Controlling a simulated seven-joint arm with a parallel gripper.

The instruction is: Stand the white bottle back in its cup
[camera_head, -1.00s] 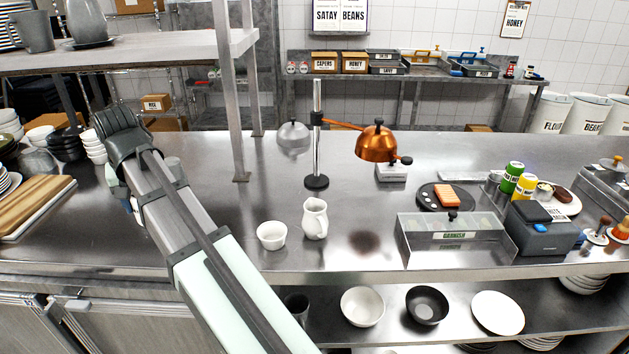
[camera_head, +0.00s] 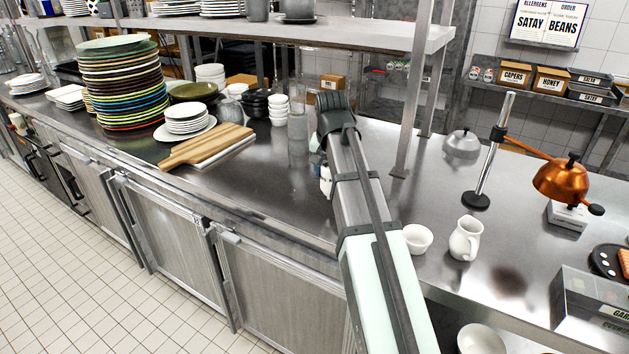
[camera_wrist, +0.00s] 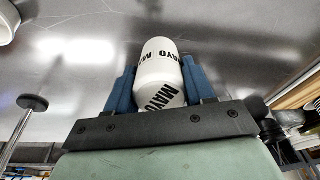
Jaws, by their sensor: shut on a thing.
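The white bottle (camera_wrist: 160,70), lettered MAYO, is between the two blue fingers of my gripper (camera_wrist: 157,78) in the wrist view. The fingers are shut on its sides. In the head view my arm hides most of the gripper. A small white part of the bottle (camera_head: 326,180) shows at the left of my arm, over the steel counter (camera_head: 265,185). I cannot tell whether its base touches the counter. A tall clear, greyish cylinder (camera_head: 298,140) stands just behind and left of the bottle. I cannot tell whether it is the bottle's cup.
A wooden board (camera_head: 205,146), stacked plates (camera_head: 122,85) and white bowls (camera_head: 278,110) stand left of my gripper. A shelf post (camera_head: 408,120), white bowl (camera_head: 417,238), white jug (camera_head: 465,238) and copper lamp (camera_head: 560,180) stand right. The counter's front left is clear.

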